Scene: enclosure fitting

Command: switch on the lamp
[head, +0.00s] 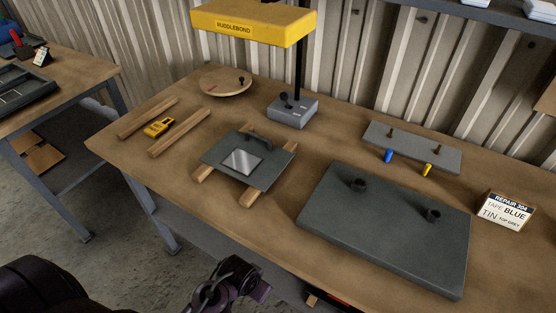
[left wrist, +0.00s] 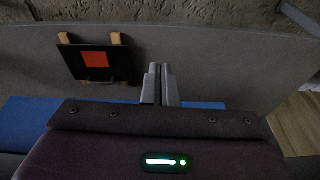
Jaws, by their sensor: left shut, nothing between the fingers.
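The lamp has a yellow hood (head: 253,24) lettered RUDDLEBOND on a black post at the back of the bench. Its grey base (head: 293,111) carries a small dark lever or knob (head: 285,99). The hood's underside is hidden, and I cannot tell whether it is lit. My left gripper (left wrist: 160,84) shows in the left wrist view with its two grey fingers together and nothing between them. In the head view, part of my left arm shows at the bottom, in front of the bench and well away from the lamp base. My right gripper is not in view.
A dark plate (head: 220,153) with a pale square lies on wooden battens before the lamp. A large dark panel (head: 390,240) with two knobs lies to the right. A round wooden disc (head: 225,86), a yellow tool (head: 159,127) and a label card (head: 503,211) are also there.

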